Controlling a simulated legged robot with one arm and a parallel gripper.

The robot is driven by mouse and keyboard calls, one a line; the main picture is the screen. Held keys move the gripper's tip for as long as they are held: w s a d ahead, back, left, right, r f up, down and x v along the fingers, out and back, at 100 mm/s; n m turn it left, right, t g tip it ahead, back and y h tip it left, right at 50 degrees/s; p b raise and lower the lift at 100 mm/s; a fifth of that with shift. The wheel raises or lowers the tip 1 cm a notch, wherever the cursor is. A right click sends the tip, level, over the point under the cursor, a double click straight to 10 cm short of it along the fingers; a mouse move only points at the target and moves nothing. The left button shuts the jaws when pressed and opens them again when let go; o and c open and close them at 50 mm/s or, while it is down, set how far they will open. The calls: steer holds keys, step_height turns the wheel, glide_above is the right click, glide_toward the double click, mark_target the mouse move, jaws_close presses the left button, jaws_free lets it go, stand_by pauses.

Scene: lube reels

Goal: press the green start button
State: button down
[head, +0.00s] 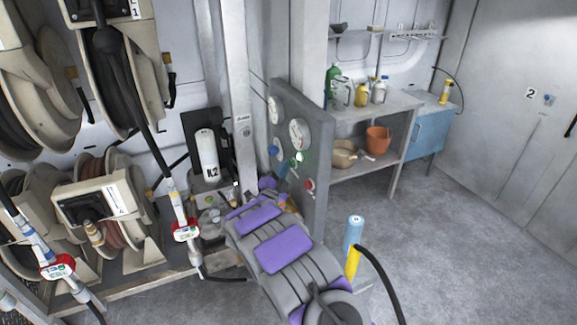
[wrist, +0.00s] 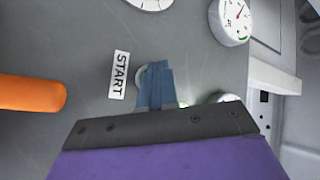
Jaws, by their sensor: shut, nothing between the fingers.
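The grey control panel (head: 318,150) stands upright in the middle of the head view, with gauges and buttons on its face. In the head view, my gripper (head: 282,172) is at the panel's face.
Hose reels (head: 105,205) crowd the left side. A shelf (head: 375,108) with bottles stands behind the panel. The floor at right (head: 450,230) is clear.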

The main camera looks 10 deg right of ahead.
stand_by(0.4)
steer(key=shift+s+a, duration=0.2)
steer(key=shift+a, duration=0.6)
steer(key=shift+s+a+p, duration=0.15)
steer(key=shift+s+a, duration=0.05)
steer(key=shift+a, duration=0.6)
steer(key=shift+s+a+p, duration=0.2)
steer(key=shift+s+a, duration=0.05)
steer(key=shift+a, duration=0.6)
steer(key=shift+s+a+p, duration=0.15)
steer(key=shift+s+a, duration=0.05)
steer(key=shift+a, duration=0.6)
